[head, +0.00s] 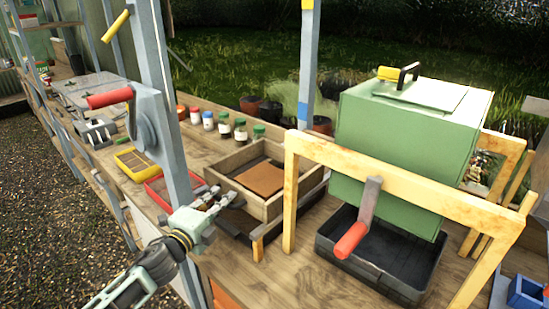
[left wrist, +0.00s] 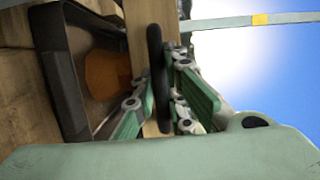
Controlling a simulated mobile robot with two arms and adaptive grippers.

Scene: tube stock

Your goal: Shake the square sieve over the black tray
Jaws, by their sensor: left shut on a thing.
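The square sieve (head: 288,203) is a pale wooden frame with a brown square patch (head: 262,179) inside, in the middle of the head view. Under and beside its near left side shows a black tray (head: 232,222), mostly hidden by the sieve. The tray's dark wall also shows in the left wrist view (left wrist: 62,75). My left gripper (head: 222,203) is at the sieve's near left side, shut on it. In the left wrist view, pale wood and a dark upright bar (left wrist: 155,75) lie between the fingers. The gap between sieve and tray cannot be judged. My right gripper is out of view.
A green box (head: 400,135) and a wooden frame (head: 400,185) with a red-handled lever stand on the right, over another black tray (head: 415,282). Several small jars (head: 224,125) line the back.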

